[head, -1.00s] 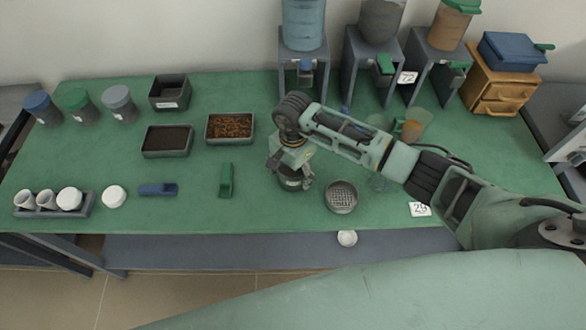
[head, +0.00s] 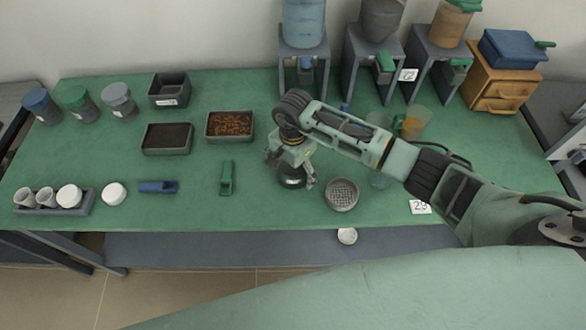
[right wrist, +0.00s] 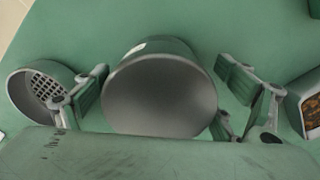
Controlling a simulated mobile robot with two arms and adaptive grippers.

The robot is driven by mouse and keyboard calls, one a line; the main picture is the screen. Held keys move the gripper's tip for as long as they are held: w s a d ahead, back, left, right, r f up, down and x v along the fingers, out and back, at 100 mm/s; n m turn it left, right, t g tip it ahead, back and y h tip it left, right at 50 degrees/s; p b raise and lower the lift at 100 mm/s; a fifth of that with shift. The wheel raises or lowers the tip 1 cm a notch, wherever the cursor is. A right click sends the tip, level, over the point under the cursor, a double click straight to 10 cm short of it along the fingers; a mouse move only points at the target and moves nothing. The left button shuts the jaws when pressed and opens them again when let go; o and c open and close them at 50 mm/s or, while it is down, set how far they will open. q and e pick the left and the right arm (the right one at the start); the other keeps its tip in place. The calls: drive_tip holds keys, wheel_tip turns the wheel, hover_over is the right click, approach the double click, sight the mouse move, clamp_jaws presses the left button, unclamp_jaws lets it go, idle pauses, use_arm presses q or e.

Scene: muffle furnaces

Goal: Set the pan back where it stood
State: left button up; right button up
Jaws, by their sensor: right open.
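The pan (head: 291,182) is a round, dark grey vessel with a white label on its side. It stands on the green table near the middle front, under my right gripper (head: 292,171). In the right wrist view the pan (right wrist: 162,98) shows its broad round face between the two fingers of my right gripper (right wrist: 163,92). The fingers are open, one on each side of it; whether either touches it I cannot tell. The gripper hides part of the pan in the head view. My left gripper is not in view.
A round mesh sieve (head: 342,195) stands close right of the pan. A green scoop (head: 227,178) and a tray of brown bits (head: 230,126) lie to the left. The table's front edge is near.

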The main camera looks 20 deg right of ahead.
drive_tip(key=shift+w+r+b, duration=0.1)
drive_tip(key=shift+r+b, duration=0.25)
drive_tip(key=shift+r, duration=0.15)
wheel_tip(320, 180, up, 10)
drive_tip(key=b, duration=0.3)
drive_tip(key=shift+r, duration=0.6)
